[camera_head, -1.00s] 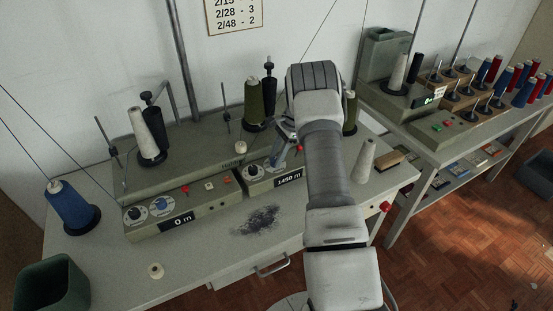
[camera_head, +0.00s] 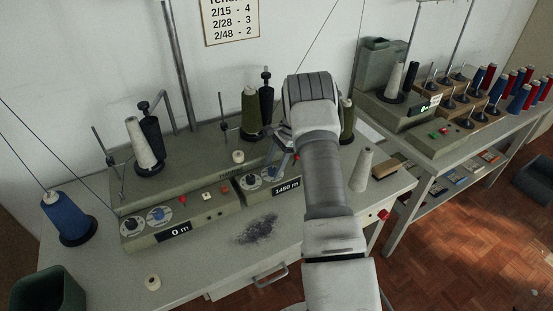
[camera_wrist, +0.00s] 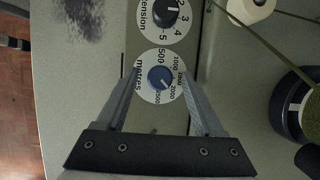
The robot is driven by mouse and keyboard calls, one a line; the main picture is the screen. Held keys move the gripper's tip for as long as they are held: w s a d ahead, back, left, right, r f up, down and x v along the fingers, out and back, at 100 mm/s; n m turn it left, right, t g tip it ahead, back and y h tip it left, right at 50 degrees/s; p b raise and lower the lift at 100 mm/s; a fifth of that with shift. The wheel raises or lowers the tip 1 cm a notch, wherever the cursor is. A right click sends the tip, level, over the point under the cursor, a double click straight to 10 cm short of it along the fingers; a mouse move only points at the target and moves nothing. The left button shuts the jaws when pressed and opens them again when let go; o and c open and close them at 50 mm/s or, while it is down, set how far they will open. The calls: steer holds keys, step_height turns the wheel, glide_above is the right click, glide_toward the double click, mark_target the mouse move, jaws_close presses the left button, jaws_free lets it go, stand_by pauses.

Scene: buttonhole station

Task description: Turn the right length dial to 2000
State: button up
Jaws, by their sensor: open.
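A light mark on the knob points to the lower right. In the head view, the right display (camera_head: 287,188) reads 1450 m. The dial (camera_head: 269,174) is partly hidden there by my gripper (camera_head: 281,160). The tension dial (camera_wrist: 166,13) is beside it.
The left unit's display (camera_head: 175,232) reads 0 m, with its own blue dial (camera_head: 159,216). A white cone (camera_head: 362,170) stands right of my arm. A green cone (camera_head: 251,115) stands behind the panel. Dark fluff (camera_head: 257,229) lies on the table in front.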

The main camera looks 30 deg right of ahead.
steer(key=v, duration=1.7)
steer(key=shift+r, duration=0.2)
steer(key=s+a+r+n+t+h, duration=0.1)
steer(key=s+a+r+n, duration=0.3)
steer(key=s+a+r, duration=0.4)
steer(key=s+a+r+n+t+h, duration=0.1)
steer(key=s+a+r+n+h, duration=0.15)
steer(key=a+r, duration=0.55)
steer(key=s+a+n+t, duration=0.2)
steer(key=s+a+n, duration=0.2)
steer(key=s, duration=0.7)
steer(key=s+a+n+t+h, duration=0.1)
steer(key=s+a+n, duration=0.3)
steer(key=s+n, duration=0.3)
steer(key=s, duration=0.5)
steer(key=shift+s+t, duration=0.25)
steer(key=shift+t, duration=0.15)
